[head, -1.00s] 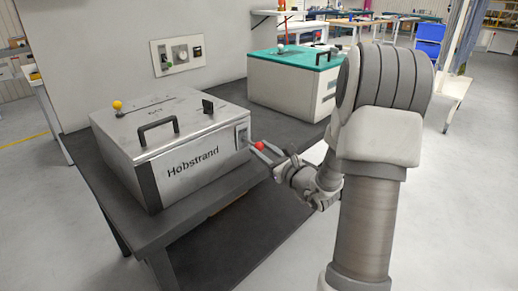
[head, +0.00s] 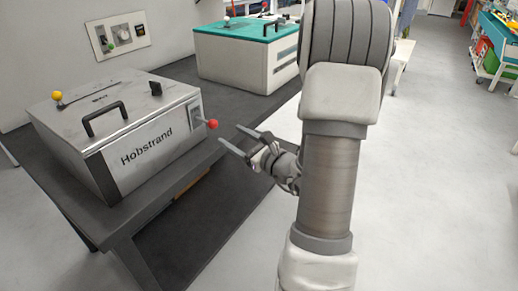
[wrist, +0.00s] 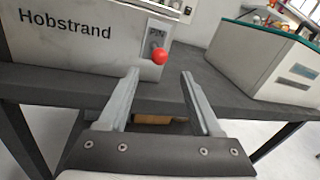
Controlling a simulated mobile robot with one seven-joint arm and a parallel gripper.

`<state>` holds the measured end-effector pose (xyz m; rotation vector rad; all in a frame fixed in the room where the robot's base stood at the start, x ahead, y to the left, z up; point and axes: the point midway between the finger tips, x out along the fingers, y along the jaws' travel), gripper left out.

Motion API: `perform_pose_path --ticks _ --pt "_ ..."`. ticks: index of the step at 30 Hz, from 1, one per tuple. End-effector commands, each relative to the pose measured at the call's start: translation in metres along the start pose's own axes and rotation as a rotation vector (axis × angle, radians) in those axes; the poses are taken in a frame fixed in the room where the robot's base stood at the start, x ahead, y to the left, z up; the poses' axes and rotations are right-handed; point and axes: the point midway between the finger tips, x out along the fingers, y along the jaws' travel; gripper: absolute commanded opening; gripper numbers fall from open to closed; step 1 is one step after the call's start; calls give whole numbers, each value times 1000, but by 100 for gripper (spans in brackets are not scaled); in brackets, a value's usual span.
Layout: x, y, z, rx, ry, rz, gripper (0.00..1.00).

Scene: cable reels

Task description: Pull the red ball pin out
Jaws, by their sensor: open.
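The red ball pin (head: 212,124) sticks out from a small plate on the right side of the grey metal box marked Hobstrand (head: 150,150). In the wrist view the red ball (wrist: 159,56) shows just beyond and above the fingertips, in front of the plate (wrist: 155,37). My gripper (head: 230,137) is open and empty, to the right of the ball and apart from it. In the wrist view my two fingers (wrist: 160,72) are spread wide with nothing between them. The pin's shaft is mostly hidden behind the ball in the wrist view.
The box stands on a dark table (head: 185,185). It has a black handle (head: 105,118) and a yellow ball (head: 57,96) on top. A second box with a green lid (head: 245,55) stands farther back on the table. Open floor (head: 430,180) lies to the right.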

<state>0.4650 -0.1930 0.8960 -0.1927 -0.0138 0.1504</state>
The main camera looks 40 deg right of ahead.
Motion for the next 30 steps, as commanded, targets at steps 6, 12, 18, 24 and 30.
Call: perform_pose_path --ticks 6,12,18,24,30 --pt "-54 -2 1 2 2 -5 66" --pt "-87 -1 0 1 1 -3 66" --pt "-100 0 0 1 1 -1 66" --pt "-100 0 0 1 0 0 66" --pt "-100 0 0 1 0 0 66"
